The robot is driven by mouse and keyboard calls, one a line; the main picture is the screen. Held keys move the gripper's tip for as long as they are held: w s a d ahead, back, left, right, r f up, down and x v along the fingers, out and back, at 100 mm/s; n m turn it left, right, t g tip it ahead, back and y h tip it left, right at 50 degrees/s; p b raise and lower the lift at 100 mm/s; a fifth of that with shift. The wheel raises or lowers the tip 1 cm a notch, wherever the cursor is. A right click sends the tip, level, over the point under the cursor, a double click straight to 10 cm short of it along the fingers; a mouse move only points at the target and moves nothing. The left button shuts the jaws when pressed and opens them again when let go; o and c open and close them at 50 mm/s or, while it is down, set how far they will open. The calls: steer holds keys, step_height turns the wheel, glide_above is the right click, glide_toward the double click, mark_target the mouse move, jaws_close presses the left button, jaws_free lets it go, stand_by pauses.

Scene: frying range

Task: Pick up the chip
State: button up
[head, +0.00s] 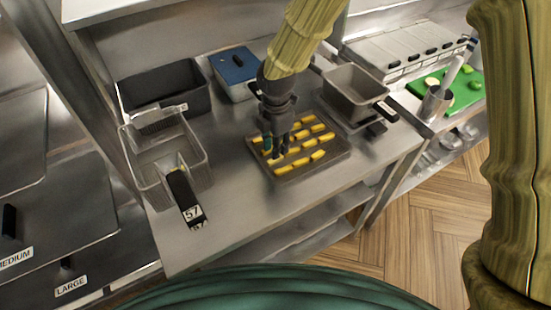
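Several yellow chips (317,155) lie in rows, spaced apart, on a shallow grey-brown tray (312,171) on the steel counter. They look alike, so I cannot tell which one is the task's chip. My gripper (275,150) points down over the left part of the tray, with its fingertips close to the chips there. The fingers hide part of that area. I cannot tell whether they touch a chip, hold one, or stand apart.
A fry basket (165,160) with a black handle labelled 57 stands left of the tray. A dark bin (165,86) and a blue-lidded container (235,66) are behind. A grey container (352,92) stands close behind right. The counter front (245,215) is clear.

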steer(key=shift+w+f+p, duration=0.15)
steer(key=shift+f+p, duration=0.85)
steer(key=shift+f, duration=1.5)
steer(key=shift+a, duration=0.1)
steer(key=shift+c, duration=0.4)
steer(key=c, duration=0.4)
